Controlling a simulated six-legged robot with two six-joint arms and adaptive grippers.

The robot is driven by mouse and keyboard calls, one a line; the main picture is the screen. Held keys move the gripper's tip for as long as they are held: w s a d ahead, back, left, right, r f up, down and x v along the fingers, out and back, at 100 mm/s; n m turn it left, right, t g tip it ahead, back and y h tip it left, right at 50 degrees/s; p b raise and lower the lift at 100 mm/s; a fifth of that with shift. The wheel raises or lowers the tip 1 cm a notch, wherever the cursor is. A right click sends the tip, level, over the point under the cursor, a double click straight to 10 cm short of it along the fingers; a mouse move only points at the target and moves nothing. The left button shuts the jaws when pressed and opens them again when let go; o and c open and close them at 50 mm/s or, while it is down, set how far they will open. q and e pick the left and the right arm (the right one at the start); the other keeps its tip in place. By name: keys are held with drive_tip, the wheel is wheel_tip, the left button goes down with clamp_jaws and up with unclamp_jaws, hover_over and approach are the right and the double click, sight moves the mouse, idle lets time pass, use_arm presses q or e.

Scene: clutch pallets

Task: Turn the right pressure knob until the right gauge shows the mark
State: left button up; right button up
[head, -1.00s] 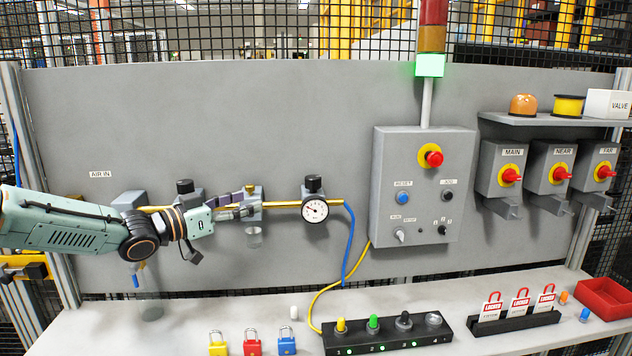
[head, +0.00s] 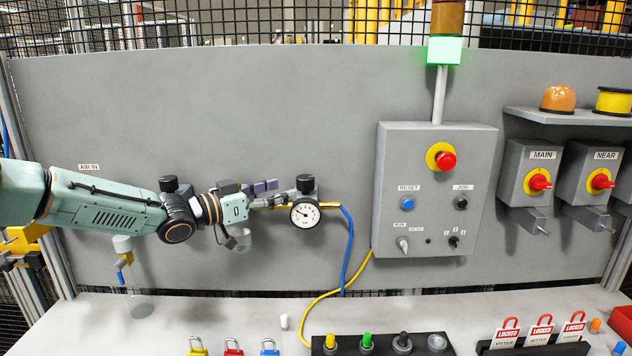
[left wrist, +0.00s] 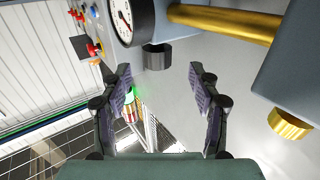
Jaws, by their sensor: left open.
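The right gauge (head: 305,213) is a round white dial with a black rim on the grey panel. Its dark needle points up and left; I cannot make out the mark. The right pressure knob (head: 305,184) is a black cap just above it. My left gripper (head: 276,193) is open and empty, just left of the knob. In the left wrist view the knob (left wrist: 157,57) appears between and beyond the open fingertips (left wrist: 160,76), apparently untouched. Part of the gauge (left wrist: 128,18) shows beside it. My right gripper is not in view.
A brass pipe (left wrist: 225,24) runs from the regulator. A blue hose (head: 349,245) hangs right of the gauge. The control box (head: 386,190) stands farther right. Another black knob (head: 168,184) sits behind my left arm. Padlocks, including a red one (head: 233,348), line the bench front.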

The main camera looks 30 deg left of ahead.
sight(298, 184)
use_arm(q)
drive_tip(key=shift+s+d+r, duration=0.25)
drive_tip(key=shift+d+r, duration=0.05)
drive_tip(key=shift+r, duration=0.05)
drive_tip(key=shift+w+d+f+b, duration=0.1)
drive_tip(key=shift+w+d+b, duration=0.05)
drive_tip(key=shift+w+b, duration=0.2)
drive_tip(key=b+x, duration=0.1)
drive_tip(key=x, duration=0.4)
drive_tip(key=shift+w, duration=0.15)
drive_tip(key=shift+w+d+b, duration=0.3)
drive_tip(key=shift+w, duration=0.4)
drive_tip(key=shift+w+a+f, duration=0.1)
drive_tip(key=shift+w+f, duration=0.1)
drive_tip(key=shift+w, duration=0.2)
drive_tip(key=shift+s+a+r, duration=0.1)
drive_tip(key=shift+s, duration=0.2)
drive_tip(key=shift+s+r, duration=0.2)
drive_tip(key=shift+s, duration=0.05)
drive_tip(key=c, duration=0.3)
drive_tip(key=shift+w+f, duration=0.2)
drive_tip(key=shift+w, duration=0.15)
drive_tip(key=c, duration=0.9)
